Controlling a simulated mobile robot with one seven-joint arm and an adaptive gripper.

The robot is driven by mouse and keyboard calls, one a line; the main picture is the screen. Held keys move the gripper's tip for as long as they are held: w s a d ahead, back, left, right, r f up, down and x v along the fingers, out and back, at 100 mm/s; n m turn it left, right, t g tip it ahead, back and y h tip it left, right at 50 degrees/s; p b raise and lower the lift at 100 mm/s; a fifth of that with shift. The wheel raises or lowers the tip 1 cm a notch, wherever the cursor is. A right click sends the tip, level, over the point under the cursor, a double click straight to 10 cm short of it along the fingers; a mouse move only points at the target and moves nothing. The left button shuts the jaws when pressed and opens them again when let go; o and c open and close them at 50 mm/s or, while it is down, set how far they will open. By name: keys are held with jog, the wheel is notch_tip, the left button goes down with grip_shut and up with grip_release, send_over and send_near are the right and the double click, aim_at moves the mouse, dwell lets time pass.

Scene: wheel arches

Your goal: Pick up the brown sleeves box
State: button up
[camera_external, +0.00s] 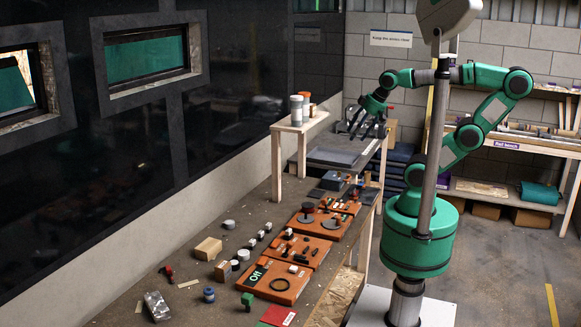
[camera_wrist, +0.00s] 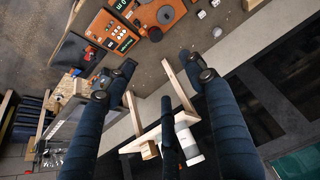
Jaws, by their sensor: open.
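No label is readable, so I cannot tell which box is the brown sleeves box. A small brown box stands on the raised wooden stand beside white cylinders; it shows in the wrist view (camera_wrist: 149,150) and partly in the external view (camera_external: 312,110). A tan box (camera_external: 207,249) and a smaller brown block (camera_external: 222,271) sit on the long bench. My gripper (camera_external: 368,128) is open and empty, in the air right of the stand. In the wrist view its dark fingers are spread wide, with the stand showing between them.
The wooden stand (camera_external: 284,127) rises above the long bench (camera_external: 190,230). White cylinders (camera_external: 297,110) stand on it. Orange boards (camera_external: 275,283) with parts line the bench's right side. A blue-lidded jar (camera_external: 209,295) and a silver packet (camera_external: 157,306) lie near the front. A dark windowed wall runs along the left.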

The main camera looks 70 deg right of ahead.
notch_tip(320, 180, up, 18)
jog(key=w+d+r+g+p, duration=0.1)
jog(key=w+d+r+p, duration=0.25)
jog(key=w, duration=0.35)
jog(key=w+d+r+g+p, duration=0.1)
jog(key=w+d+r+p, duration=0.25)
jog(key=w, duration=0.45)
jog(key=w+d+f+g+p, duration=0.2)
jog(key=w+d+p, duration=0.4)
jog(key=w+d, duration=0.85)
jog(key=w+d+f+g+p, duration=0.1)
jog(key=w+d+f+p, duration=0.15)
jog(key=d, duration=0.45)
jog(key=w+d+f+g+p, duration=0.1)
jog(key=w+d+f+p, duration=0.1)
jog(key=w+d+f, duration=0.3)
jog(key=shift+s+d+f, duration=0.2)
jog(key=shift+d+f, duration=0.05)
jog(key=shift+f, duration=0.3)
jog(key=shift+s+d+f, duration=0.25)
jog(key=shift+f, duration=0.3)
jog(key=shift+s+d+f, duration=0.2)
jog(key=shift+d+f, duration=0.05)
jog(key=shift+f, duration=0.3)
jog(key=shift+f, duration=0.1)
